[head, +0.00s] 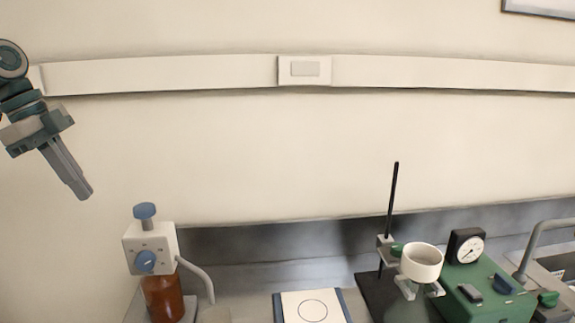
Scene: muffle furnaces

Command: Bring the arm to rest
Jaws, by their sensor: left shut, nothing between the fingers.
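My left gripper (82,192) hangs at the upper left of the head view, in front of the wall. Its fingers are together and point down and to the right. It is empty and apart from everything on the bench. My right gripper is not in this view.
Below the gripper stands a brown bottle (163,298) with a white dispenser head (150,247). A flat plate with a circle (312,306) lies mid-bench. A stand (392,200) holds a white cup (421,262) beside a green device (490,290) with a gauge (466,246).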

